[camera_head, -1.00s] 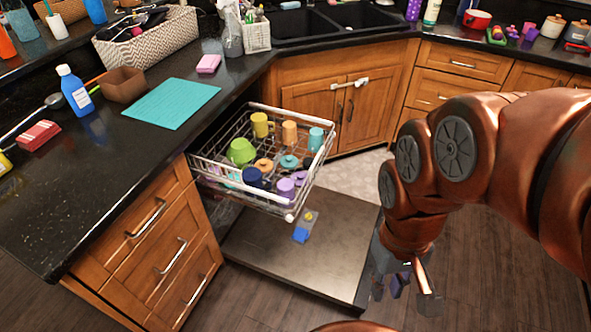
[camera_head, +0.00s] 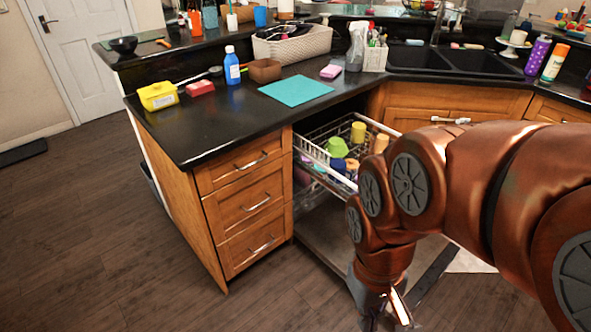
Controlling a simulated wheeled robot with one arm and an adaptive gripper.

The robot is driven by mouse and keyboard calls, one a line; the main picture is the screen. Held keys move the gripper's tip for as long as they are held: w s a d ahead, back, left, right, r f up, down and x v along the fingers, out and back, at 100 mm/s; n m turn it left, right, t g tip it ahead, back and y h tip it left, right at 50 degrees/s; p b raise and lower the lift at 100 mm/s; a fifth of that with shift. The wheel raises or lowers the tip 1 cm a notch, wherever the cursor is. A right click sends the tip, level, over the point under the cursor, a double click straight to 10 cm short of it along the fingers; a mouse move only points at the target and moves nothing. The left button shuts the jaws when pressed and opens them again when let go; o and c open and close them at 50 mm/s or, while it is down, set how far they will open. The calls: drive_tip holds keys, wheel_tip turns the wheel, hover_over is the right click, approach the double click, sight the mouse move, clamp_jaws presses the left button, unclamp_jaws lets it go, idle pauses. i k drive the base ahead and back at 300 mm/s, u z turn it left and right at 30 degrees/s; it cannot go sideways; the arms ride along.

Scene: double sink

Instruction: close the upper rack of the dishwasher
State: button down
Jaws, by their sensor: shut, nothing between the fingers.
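The dishwasher's upper rack (camera_head: 313,152) is pulled out from under the counter, right of the wooden drawers. It holds several cups, among them a yellow cup (camera_head: 358,132) and a green cup (camera_head: 337,147). The dishwasher door (camera_head: 318,232) lies open and low beneath the rack. My arm covers the rack's right part and much of the door. My gripper (camera_head: 386,318) is low at the bottom edge of the view, in front of the open door and apart from the rack. It is shut and empty, its tips partly cut off by the picture edge.
The black counter (camera_head: 225,130) has a corner jutting towards me above the wooden drawers (camera_head: 245,205). A teal mat (camera_head: 296,90), a blue bottle (camera_head: 232,66) and a basket (camera_head: 292,45) stand on it.

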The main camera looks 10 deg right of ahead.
sight(328, 186)
drive_tip(key=u, duration=0.25)
drive_tip(key=i, duration=1.2)
drive_tip(key=z, duration=0.4)
